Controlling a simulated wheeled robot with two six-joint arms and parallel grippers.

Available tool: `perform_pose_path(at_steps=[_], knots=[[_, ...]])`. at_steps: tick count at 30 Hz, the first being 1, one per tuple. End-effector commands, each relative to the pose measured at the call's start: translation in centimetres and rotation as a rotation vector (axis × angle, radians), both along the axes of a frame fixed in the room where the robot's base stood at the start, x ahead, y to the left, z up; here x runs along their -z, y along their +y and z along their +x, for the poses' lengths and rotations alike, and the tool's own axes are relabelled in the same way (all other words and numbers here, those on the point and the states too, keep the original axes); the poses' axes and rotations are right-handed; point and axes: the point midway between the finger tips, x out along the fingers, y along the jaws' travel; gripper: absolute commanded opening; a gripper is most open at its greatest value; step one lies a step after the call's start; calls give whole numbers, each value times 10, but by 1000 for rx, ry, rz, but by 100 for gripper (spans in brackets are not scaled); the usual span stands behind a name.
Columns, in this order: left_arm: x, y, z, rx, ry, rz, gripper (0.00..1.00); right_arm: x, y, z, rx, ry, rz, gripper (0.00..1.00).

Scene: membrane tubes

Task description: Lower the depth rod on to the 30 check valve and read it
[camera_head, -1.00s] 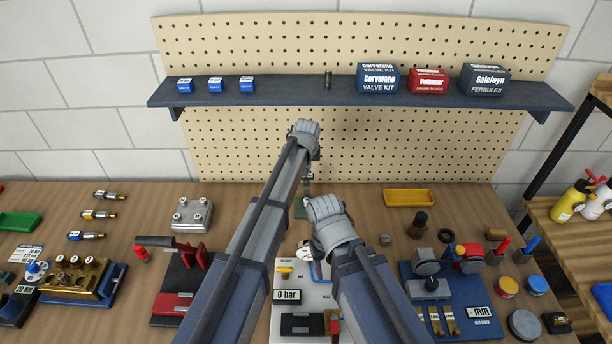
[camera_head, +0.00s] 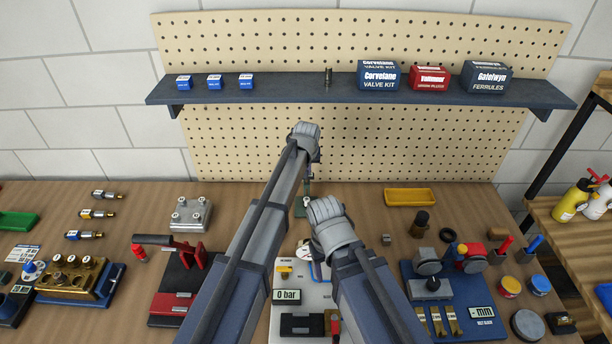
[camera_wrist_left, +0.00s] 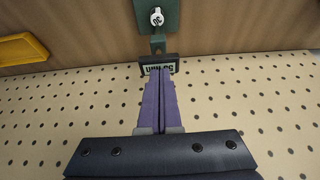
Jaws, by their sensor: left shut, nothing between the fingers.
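My left gripper (camera_wrist_left: 162,100) has purple fingers, shut and empty, in the left wrist view. Its tips lie close to a dark-framed sign (camera_wrist_left: 158,66) on a green stand; whether they touch is unclear. The stand's green plate (camera_wrist_left: 170,12) carries a white round piece; a little of the plate shows in the head view (camera_head: 301,208). My right arm ends in front of the stand, and its fingers are hidden behind its wrist. A blue board (camera_head: 462,332) at right bears a readout (camera_head: 482,312) showing a dash and "mm". I cannot pick out the depth rod or a valve marked 30.
A panel with a "0 bar" readout (camera_head: 286,296) lies beneath my arms. Brass-ended fittings (camera_head: 97,214), a brass block (camera_head: 75,283) and a red-handled press (camera_head: 180,280) stand left. A yellow tray (camera_head: 409,197) lies at the back right. A shelf (camera_head: 300,92) crosses the pegboard above.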

Motion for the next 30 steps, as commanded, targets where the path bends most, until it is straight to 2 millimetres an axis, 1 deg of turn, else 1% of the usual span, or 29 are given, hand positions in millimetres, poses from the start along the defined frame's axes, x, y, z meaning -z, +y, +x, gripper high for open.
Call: perform_pose_path(at_steps=[30], knots=[[20, 0, 0, 0, 0, 0, 0, 21, 0, 0, -1, 0, 0, 61]])
